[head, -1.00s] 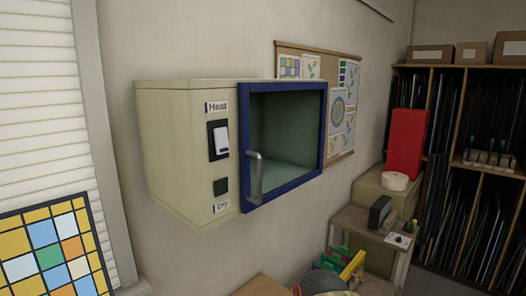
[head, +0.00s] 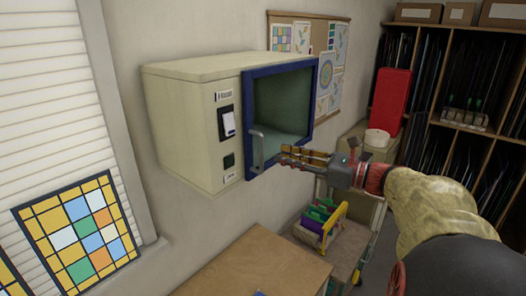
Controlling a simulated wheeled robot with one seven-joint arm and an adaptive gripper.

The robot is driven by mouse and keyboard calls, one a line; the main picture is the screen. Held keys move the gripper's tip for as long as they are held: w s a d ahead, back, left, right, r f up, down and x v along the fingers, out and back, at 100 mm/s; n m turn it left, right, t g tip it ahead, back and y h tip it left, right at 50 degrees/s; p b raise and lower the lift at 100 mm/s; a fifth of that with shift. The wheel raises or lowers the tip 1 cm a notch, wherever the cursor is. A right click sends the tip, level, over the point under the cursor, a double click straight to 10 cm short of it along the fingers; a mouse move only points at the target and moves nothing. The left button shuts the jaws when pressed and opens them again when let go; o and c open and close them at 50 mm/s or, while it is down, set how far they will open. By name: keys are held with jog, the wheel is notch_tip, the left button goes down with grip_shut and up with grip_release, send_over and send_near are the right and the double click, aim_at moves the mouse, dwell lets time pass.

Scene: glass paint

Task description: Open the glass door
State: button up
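The glass door (head: 285,98) with its dark blue frame is on the front of a cream wall cabinet (head: 185,125). The door looks shut. Its grey bar handle (head: 257,150) stands upright on the left side of the door. My gripper (head: 284,157) reaches in from the right, its fingers pointing left at the lower part of the door. The fingertips are just right of the handle; whether they touch it I cannot tell. The fingers look apart, with a gap between them and nothing held.
A wooden table (head: 255,265) is below the cabinet. A low shelf with a yellow-handled caddy (head: 322,220) stands right of it. A red box (head: 391,100) and tall racks (head: 470,120) are at the back right. A stained-glass panel (head: 80,232) leans at the left.

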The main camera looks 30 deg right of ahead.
jog(key=p, duration=0.1)
send_over(262, 169)
jog(key=shift+w+d, duration=0.1)
jog(key=shift+w, duration=0.25)
jog(key=c, duration=0.3)
grip_shut()
dwell(0.6)
